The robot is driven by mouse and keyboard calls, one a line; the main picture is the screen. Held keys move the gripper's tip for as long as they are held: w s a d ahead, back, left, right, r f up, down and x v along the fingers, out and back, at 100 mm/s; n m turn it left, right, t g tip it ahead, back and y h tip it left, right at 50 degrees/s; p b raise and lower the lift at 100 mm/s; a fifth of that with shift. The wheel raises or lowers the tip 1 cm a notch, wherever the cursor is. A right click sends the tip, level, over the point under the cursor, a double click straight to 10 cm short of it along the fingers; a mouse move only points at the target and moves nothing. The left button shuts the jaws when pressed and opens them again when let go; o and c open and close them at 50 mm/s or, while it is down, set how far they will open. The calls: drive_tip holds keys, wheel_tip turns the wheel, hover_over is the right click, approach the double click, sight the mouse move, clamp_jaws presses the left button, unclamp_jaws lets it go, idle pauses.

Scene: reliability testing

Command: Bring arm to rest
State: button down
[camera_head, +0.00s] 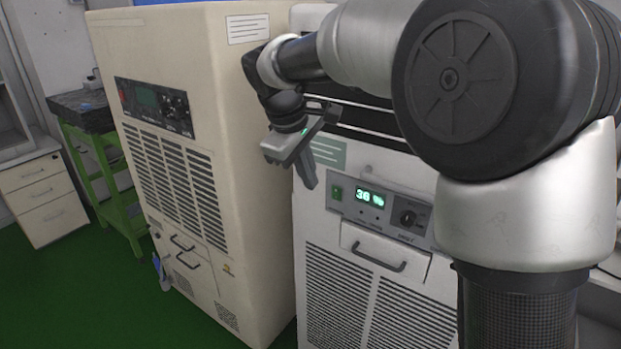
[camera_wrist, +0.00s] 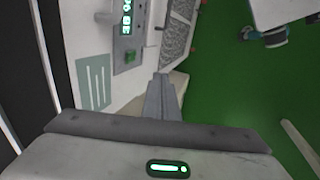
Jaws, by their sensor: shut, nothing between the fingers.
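My arm reaches from the right of the head view across the front of a white machine (camera_head: 385,245). My gripper (camera_head: 309,180) hangs at the arm's end, pointing down, in front of that machine's upper left part and left of its lit display (camera_head: 370,198). Its fingers (camera_wrist: 163,98) are together in the wrist view, with nothing between them. The display and a green switch (camera_wrist: 130,57) show beyond the fingers in the wrist view. I cannot tell how wide the gap is between my gripper and the machine.
A beige machine (camera_head: 185,60) with a dark control panel stands close on the left. A green-legged stand (camera_head: 105,165) and a white drawer cabinet (camera_head: 42,195) are farther left. The green floor (camera_head: 80,290) is clear at the lower left.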

drive_tip(key=s+d+r+m+p, duration=0.1)
drive_tip(key=s+d+r+m, duration=0.2)
drive_tip(key=s+d, duration=0.4)
drive_tip(key=s+d+r+m, duration=0.2)
drive_tip(key=s+d+m, duration=0.15)
drive_tip(key=s, duration=0.45)
drive_tip(key=s+d+f+m+t+y, duration=0.1)
drive_tip(key=s+d+f+m, duration=0.1)
drive_tip(key=s, duration=0.4)
drive_tip(key=s+d+f+m+t+y, duration=0.1)
drive_tip(key=s+d+m, duration=0.1)
drive_tip(key=s, duration=0.4)
drive_tip(key=shift+s+d+f+m+p, duration=0.15)
drive_tip(key=shift+d+f+m+p, duration=0.2)
drive_tip(key=shift+p, duration=0.1)
